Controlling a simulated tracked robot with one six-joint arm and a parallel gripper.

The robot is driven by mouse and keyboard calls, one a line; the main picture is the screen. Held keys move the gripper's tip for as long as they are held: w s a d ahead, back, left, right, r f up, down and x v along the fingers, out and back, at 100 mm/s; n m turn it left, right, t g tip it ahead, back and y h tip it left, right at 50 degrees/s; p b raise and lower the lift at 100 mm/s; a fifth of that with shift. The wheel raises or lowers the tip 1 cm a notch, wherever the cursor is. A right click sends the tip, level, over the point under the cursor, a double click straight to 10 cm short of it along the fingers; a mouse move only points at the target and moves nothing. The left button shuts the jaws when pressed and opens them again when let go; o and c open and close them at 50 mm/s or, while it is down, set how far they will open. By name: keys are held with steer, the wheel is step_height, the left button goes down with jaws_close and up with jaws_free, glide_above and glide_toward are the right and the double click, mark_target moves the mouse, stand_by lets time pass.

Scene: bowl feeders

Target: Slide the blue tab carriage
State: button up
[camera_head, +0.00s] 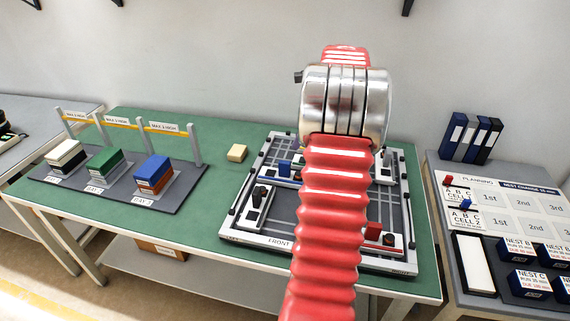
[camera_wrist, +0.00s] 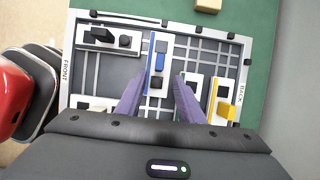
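The blue tab carriage (camera_head: 285,168) sits on the slotted board, left of my arm in the head view. In the wrist view the blue tab (camera_wrist: 160,60) stands on a long pale plate with a blue strip and dark blocks. My gripper (camera_wrist: 160,76) is open, with two purple fingers spread on either side of the lower part of this plate. I see a gap around the carriage and cannot tell any contact. In the head view my arm hides the gripper and the middle of the board.
The board (camera_head: 237,233) also carries a black-tab carriage (camera_head: 258,193), a red-tab one (camera_head: 372,233) and a yellow-tab one (camera_wrist: 226,110). A rack with stacked blocks (camera_head: 152,172) stands left. A planning desk (camera_head: 500,200) is right.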

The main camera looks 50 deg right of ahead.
mark_target(285, 162)
steer(key=x, duration=1.3)
steer(key=shift+w, duration=0.1)
steer(key=shift+c, duration=0.3)
jaws_close()
